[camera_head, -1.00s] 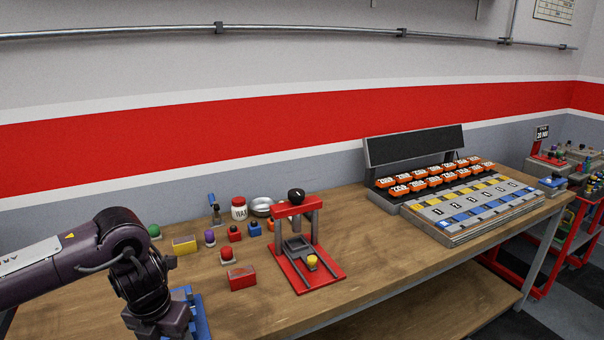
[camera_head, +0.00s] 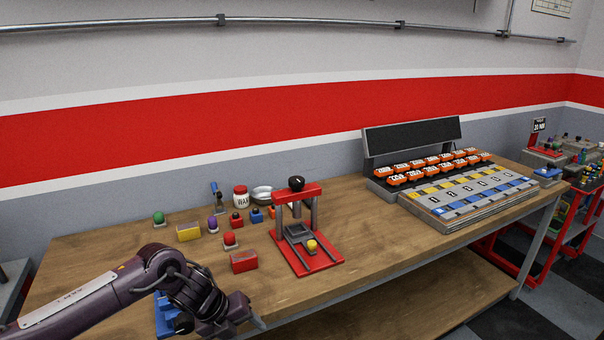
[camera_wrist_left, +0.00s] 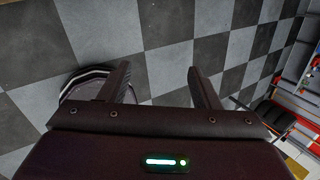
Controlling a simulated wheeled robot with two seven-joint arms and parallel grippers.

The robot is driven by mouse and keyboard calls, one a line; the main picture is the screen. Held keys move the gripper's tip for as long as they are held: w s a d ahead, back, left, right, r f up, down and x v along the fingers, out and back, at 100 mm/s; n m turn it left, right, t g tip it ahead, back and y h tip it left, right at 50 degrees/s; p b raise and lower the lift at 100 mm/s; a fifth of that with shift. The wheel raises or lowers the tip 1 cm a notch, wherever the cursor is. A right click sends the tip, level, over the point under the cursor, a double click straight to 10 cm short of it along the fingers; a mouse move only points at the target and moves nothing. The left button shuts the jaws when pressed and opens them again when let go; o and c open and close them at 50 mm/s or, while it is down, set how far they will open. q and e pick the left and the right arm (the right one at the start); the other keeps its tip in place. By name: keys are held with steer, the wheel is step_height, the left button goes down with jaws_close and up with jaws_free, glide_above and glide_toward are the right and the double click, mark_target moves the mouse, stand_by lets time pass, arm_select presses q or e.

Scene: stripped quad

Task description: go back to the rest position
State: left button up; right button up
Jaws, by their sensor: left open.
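My left arm comes in from the left in the head view, and my left gripper (camera_head: 250,318) is at the front edge of the wooden workbench (camera_head: 370,240). In the left wrist view the gripper (camera_wrist_left: 162,88) shows two fingers spread apart with nothing between them. Below the fingers is the checkered floor (camera_wrist_left: 160,40). My right gripper is in neither view.
A red press stand (camera_head: 305,262) stands on the bench, right of the left gripper. Small coloured blocks and knobs, a red box (camera_head: 243,262) and a jar (camera_head: 241,197) lie behind. A rack of orange pieces (camera_head: 410,172) stands at the right. The bench's front middle is clear.

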arm_select(q)
steer(key=w+d+f+n+t+h, duration=0.1)
steer(key=d+f+n, duration=0.1)
steer(key=f+n, duration=0.5)
steer(key=w+d+f+n+t+h, duration=0.1)
steer(key=d+f+n+t+h, duration=0.2)
steer(key=f, duration=0.6)
steer(key=s+a+f+n+y, duration=0.25)
steer(key=s+f+n, duration=0.25)
steer(key=f, duration=0.3)
steer(key=s+a+f+n+y, duration=0.1)
steer(key=s+a+f+n, duration=0.3)
steer(key=f, duration=0.4)
steer(key=s+a+f+n+g+y, duration=0.1)
steer(key=s+a+f+n, duration=0.2)
steer(key=s, duration=1)
steer(key=s+a+f+n+g+y, duration=0.2)
steer(key=s+f+n, duration=0.2)
steer(key=s+f, duration=0.5)
steer(key=s+a+f+n+g+y, duration=0.2)
steer(key=s+f, duration=0.4)
steer(key=s, duration=1.1)
steer(key=shift+a+n+b, duration=0.45)
steer(key=shift+a+n, duration=0.4)
steer(key=shift+n, duration=0.35)
